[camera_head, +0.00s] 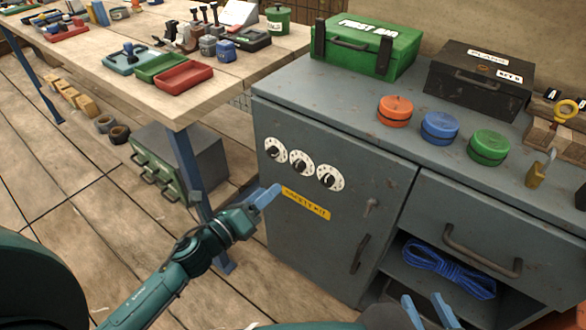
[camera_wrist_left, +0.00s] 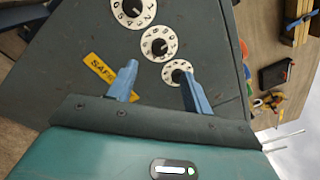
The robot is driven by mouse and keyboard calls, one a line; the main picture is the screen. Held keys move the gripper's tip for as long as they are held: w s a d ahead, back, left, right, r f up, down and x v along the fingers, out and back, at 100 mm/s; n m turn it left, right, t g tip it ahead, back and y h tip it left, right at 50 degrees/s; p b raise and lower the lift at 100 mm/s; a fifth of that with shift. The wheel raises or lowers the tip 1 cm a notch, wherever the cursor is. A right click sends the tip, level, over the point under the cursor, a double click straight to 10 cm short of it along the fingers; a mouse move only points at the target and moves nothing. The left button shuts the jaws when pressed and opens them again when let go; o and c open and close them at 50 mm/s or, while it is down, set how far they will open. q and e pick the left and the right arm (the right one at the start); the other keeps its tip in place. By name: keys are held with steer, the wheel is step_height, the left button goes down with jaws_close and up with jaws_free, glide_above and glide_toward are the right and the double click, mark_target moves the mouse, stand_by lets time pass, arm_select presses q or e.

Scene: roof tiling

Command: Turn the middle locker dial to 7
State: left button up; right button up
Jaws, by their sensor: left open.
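Three black dials on white numbered discs sit in a slanting row on the grey locker door (camera_head: 290,235). The middle dial (camera_head: 302,161) also shows in the left wrist view (camera_wrist_left: 159,44); its setting is too small to read surely. The left dial (camera_head: 275,149) and right dial (camera_head: 330,177) flank it. My left gripper (camera_head: 265,196) is open and empty, in front of the door below the dials. In the left wrist view its fingers (camera_wrist_left: 159,86) stand apart, with the middle dial beyond the gap. My right gripper (camera_head: 428,312) is open at the bottom edge, partly cut off.
The cabinet top holds a green first aid box (camera_head: 365,48) and coloured tins. A workbench (camera_head: 110,70) stands left.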

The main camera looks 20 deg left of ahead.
mark_target(296, 167)
arm_select(q)
steer(key=x, duration=0.9)
steer(key=shift+w+d, duration=0.1)
steer(key=shift+w, duration=0.2)
steer(key=c, duration=1)
steer(key=shift+o, duration=0.2)
